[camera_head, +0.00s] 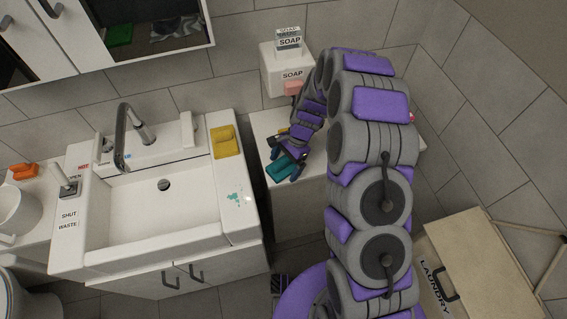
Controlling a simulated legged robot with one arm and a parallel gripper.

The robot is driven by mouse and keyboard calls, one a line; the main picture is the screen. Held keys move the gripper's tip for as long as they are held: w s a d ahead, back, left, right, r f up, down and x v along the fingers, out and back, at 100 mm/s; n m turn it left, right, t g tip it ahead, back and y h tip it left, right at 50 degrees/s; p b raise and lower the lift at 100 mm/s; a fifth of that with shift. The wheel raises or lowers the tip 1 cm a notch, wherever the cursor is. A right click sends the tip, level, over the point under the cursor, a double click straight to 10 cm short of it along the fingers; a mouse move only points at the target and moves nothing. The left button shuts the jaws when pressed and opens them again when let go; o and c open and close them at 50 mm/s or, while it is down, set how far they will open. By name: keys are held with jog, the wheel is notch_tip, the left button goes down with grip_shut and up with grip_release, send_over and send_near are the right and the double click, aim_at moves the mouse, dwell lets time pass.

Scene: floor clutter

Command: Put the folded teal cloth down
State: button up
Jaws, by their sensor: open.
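The folded teal cloth (282,168) lies on the white counter to the right of the sink, near its front left edge. My gripper (285,163) is right above the cloth, pointing down, with its fingers open around or just over it. I cannot tell whether the fingers still touch the cloth. My purple and grey arm hides the right part of this counter.
A white sink (150,212) with a tap stands at the left. A folded yellow cloth (226,141) lies on its right rim. A soap box (287,72) stands behind the gripper. A laundry box (470,262) is at the lower right.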

jog(key=shift+d+r, duration=0.1)
jog(key=p+v, duration=0.3)
jog(key=v, duration=0.9)
jog(key=s+d+r+n+h, duration=0.1)
jog(key=s+d+r+n, duration=0.15)
jog(key=s+r, duration=0.45)
jog(key=s+d+r+n, duration=0.1)
jog(key=s+r+n, duration=0.2)
jog(key=s+r, duration=0.4)
jog(key=s+d+r+n+h, duration=0.1)
jog(key=s+d+r+n, duration=0.1)
jog(key=s, duration=0.8)
jog(key=s+d+r+n+t+h, duration=0.1)
jog(key=s+d+r, duration=0.3)
jog(key=s, duration=0.7)
jog(key=shift+d+n+h, duration=0.3)
jog(key=shift+d+n, duration=0.05)
jog(key=shift+n, duration=0.5)
jog(key=shift+w+r, duration=0.1)
